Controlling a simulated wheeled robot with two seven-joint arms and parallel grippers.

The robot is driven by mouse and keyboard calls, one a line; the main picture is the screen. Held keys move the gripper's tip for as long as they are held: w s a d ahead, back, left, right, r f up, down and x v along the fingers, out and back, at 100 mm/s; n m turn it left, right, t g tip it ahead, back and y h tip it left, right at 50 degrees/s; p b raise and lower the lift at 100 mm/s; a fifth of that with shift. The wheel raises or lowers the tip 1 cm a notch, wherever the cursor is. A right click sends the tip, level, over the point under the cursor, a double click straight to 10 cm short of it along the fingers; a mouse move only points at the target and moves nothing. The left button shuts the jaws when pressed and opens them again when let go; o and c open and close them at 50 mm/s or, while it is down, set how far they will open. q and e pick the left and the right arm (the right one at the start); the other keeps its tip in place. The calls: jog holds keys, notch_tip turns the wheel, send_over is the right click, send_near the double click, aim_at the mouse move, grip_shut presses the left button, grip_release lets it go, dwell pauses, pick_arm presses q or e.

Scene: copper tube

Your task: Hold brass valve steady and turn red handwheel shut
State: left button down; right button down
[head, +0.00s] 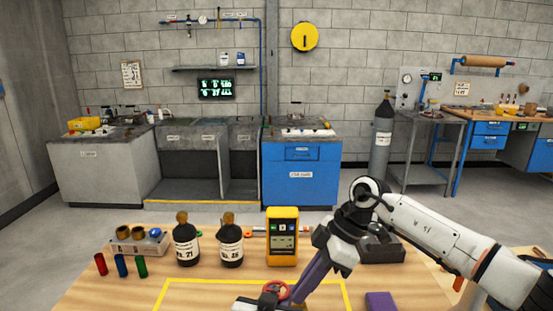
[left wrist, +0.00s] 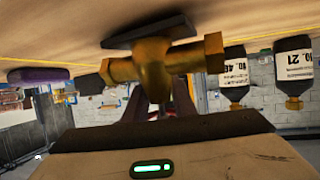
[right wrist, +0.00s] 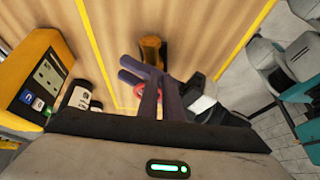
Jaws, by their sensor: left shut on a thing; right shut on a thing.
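The brass valve (left wrist: 152,66) fills the middle of the left wrist view, on a dark base plate (left wrist: 148,30). It shows partly in the right wrist view (right wrist: 152,50). The red handwheel (head: 277,289) is at the bottom edge of the head view; a bit of it shows in the right wrist view (right wrist: 138,91). My right gripper (head: 298,301) reaches down from the right and is shut at the handwheel, its purple fingers hiding part of it. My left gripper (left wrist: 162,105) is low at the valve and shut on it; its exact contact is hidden.
Two dark bottles (head: 186,245) (head: 230,245) and a yellow meter (head: 283,240) stand behind the valve. Red, blue and green cylinders (head: 121,266) are at left by a rack (head: 137,243). A purple block (head: 380,301) lies at right. Yellow tape (head: 200,281) borders the work area.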

jog(key=shift+s+a+r, duration=0.25)
jog(key=shift+s+a, duration=0.05)
jog(key=shift+a, duration=0.2)
jog(key=r, duration=0.4)
jog(key=d+r, duration=0.1)
jog(key=shift+w+d+r, duration=0.1)
jog(key=shift+w+r, duration=0.25)
jog(key=shift+r, duration=0.05)
jog(key=w+f, duration=0.3)
jog(key=f, duration=0.3)
jog(key=shift+w+f, duration=0.2)
jog(key=shift+f, duration=0.05)
dwell(0.6)
